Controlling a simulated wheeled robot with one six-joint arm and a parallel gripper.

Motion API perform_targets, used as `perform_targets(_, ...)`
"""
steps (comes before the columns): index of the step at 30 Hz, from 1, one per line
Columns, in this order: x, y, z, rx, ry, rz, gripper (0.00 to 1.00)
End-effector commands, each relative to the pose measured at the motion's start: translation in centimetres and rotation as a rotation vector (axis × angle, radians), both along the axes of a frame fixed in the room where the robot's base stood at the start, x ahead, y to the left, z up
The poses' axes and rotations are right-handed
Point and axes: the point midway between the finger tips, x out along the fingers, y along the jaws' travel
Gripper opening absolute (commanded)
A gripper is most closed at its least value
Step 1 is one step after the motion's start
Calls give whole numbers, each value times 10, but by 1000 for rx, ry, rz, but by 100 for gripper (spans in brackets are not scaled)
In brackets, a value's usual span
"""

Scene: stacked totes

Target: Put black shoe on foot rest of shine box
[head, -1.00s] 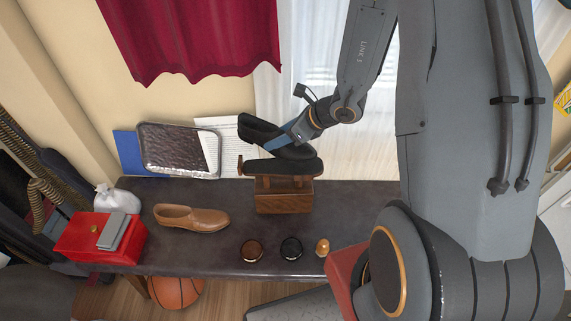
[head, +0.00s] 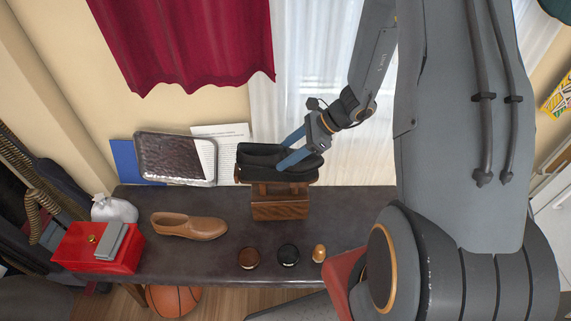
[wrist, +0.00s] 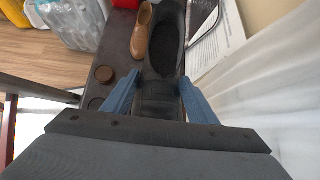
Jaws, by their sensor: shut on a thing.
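The black shoe (head: 262,157) lies level along the top of the wooden shine box (head: 280,208), on or just over its dark foot rest, which the shoe mostly hides. Whether they touch fully I cannot tell. My gripper (head: 296,156) is shut on the shoe at its right end, its blue fingers on either side. In the wrist view the black shoe (wrist: 163,50) runs away from me between the two blue fingers, its opening at the far end.
A brown shoe (head: 188,226) stands left on the dark table (head: 210,265). Two round tins (head: 249,258) and a small tan-topped item (head: 319,253) sit in front of the box. A red box (head: 98,250) and white bag (head: 114,209) are at left. A tray (head: 176,158) leans at the wall.

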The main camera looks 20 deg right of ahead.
Motion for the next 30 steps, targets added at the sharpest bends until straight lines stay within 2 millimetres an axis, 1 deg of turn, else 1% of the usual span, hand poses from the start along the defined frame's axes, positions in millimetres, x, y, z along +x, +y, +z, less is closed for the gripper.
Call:
perform_targets(2,0,0,-6,1,2,-1,18)
perform_targets(10,0,0,-39,0,1,-1,18)
perform_targets(11,0,0,-41,-1,1,-1,14)
perform_targets(13,-1,0,-44,-2,1,0,14)
perform_targets(15,-1,0,-46,-4,1,1,2)
perform_targets(19,-2,0,-47,-5,3,1,2)
perform_targets(20,-2,0,-48,-5,4,2,58)
perform_targets(21,-2,0,-48,-5,5,2,65)
perform_targets(22,-3,0,-48,-5,5,2,70)
perform_targets(23,-3,0,-48,-4,6,3,71)
perform_targets(30,-5,1,-48,-4,8,5,71)
